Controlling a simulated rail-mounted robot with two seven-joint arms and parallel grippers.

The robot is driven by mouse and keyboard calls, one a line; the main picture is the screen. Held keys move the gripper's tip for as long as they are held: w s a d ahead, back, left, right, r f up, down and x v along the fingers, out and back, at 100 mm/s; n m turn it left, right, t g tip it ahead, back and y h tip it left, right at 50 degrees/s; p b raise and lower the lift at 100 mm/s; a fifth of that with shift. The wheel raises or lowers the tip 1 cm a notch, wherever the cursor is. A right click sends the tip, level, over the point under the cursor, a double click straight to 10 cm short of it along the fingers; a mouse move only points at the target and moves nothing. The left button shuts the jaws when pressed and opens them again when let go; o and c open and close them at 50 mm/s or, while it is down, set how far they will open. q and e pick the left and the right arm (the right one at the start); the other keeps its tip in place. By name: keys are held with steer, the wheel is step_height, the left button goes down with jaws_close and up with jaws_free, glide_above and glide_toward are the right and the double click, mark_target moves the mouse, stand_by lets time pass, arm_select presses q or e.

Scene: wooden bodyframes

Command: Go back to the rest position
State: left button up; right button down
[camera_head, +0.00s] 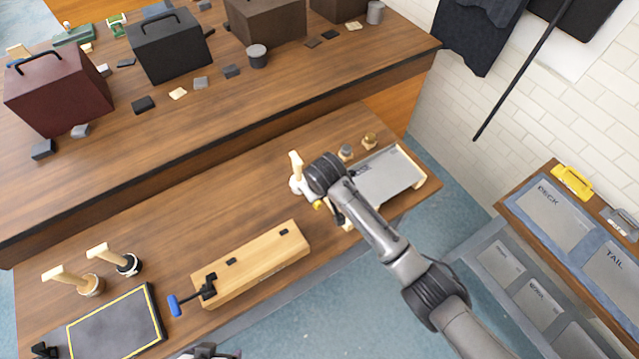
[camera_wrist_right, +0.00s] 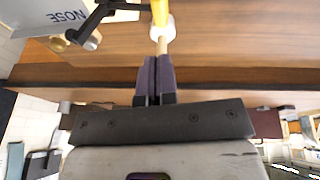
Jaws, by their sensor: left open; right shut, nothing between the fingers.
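My right arm (camera_head: 400,255) comes in from the lower right in the head view and reaches over the front workbench. Its gripper is hidden behind the wrist there. In the right wrist view my right gripper (camera_wrist_right: 155,78) is shut and empty, its dark purple fingers together. They point at a wooden-handled tool (camera_wrist_right: 160,30) just beyond them; I cannot tell whether they touch it. My left gripper (camera_head: 210,350) shows only partly at the bottom edge of the head view; it is open, with nothing seen in it.
On the front bench (camera_head: 200,215) lie a wooden block (camera_head: 255,262), a blue-handled clamp (camera_head: 185,302), a dark yellow-edged mat (camera_head: 115,330) and a grey tray (camera_head: 392,178). Wooden-handled tools (camera_head: 75,278) stand at left. A shelf (camera_head: 550,215) stands at right.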

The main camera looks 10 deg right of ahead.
steer(key=shift+v, duration=2)
step_height(320, 180, up, 13)
steer(key=t+y, duration=0.1)
steer(key=t, duration=0.4)
steer(key=s+d+r+t, duration=0.2)
steer(key=s+d+r, duration=0.1)
steer(key=s+d, duration=0.15)
steer(key=s+d+f+m+g, duration=0.15)
steer(key=s+d+f, duration=0.25)
steer(key=s+f, duration=0.45)
steer(key=s+d+f+m+g+h, duration=0.1)
steer(key=s+d+f+g, duration=0.4)
steer(key=s, duration=0.7)
steer(key=s+d+f+m+g, duration=0.1)
steer(key=s+d+f+m, duration=0.15)
steer(key=s+f, duration=0.7)
step_height(320, 180, up, 18)
steer(key=s+n+p, duration=0.1)
steer(key=p, duration=1.5)
steer(key=shift+s+d+f+p, duration=0.2)
steer(key=shift+d+p, duration=0.05)
steer(key=shift+p, duration=0.15)
